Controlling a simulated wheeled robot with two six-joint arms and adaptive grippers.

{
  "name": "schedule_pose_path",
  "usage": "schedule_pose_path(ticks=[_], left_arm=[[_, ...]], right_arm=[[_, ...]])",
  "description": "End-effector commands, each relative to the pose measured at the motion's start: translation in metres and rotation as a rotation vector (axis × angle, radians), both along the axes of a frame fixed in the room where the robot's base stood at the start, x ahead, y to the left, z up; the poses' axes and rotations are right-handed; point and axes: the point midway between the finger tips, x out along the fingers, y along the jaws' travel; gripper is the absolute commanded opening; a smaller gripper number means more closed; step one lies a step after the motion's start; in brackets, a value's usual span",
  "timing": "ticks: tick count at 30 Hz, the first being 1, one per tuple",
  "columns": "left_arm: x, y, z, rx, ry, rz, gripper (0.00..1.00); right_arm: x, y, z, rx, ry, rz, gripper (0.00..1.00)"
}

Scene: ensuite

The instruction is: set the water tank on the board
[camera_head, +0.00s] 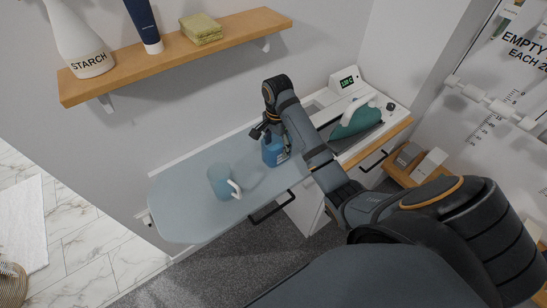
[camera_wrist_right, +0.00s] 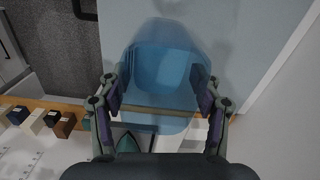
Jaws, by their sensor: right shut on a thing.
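The water tank (camera_head: 274,154) is a blue translucent container over the right part of the pale blue-grey board (camera_head: 180,218). My right gripper (camera_head: 270,134) is shut on it from above. In the right wrist view, the tank (camera_wrist_right: 160,68) fills the space between the two fingers of the gripper (camera_wrist_right: 160,90), with the board (camera_wrist_right: 235,30) behind it. I cannot tell whether the tank's bottom touches the board. My left gripper is not in view.
A light blue jug (camera_head: 219,182) with a white handle stands on the board, left of the tank. A teal iron (camera_head: 352,118) rests on the white station (camera_head: 348,80) at the right. A wooden shelf (camera_head: 170,55) hangs above. The board's left end is clear.

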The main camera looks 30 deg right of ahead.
Motion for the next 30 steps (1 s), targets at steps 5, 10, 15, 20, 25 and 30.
schedule_pose_path(ticks=[5, 10, 15, 20, 25, 30], left_arm=[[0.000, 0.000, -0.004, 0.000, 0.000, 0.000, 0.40], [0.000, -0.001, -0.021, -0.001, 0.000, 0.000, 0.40], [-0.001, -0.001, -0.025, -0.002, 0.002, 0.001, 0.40], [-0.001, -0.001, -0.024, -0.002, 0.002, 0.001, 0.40], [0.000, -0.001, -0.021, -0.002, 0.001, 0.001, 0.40], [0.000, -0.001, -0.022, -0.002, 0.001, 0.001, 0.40]], right_arm=[[0.003, 0.001, -0.002, -0.002, -0.002, -0.001, 0.25], [0.009, 0.007, -0.021, 0.000, 0.000, 0.000, 0.25], [0.009, 0.006, -0.043, -0.002, 0.000, -0.001, 0.25], [0.009, 0.006, -0.041, -0.002, -0.002, -0.001, 0.25], [0.009, 0.006, -0.043, -0.001, -0.001, -0.001, 0.25], [0.009, 0.006, -0.044, -0.001, -0.001, -0.001, 0.88]])
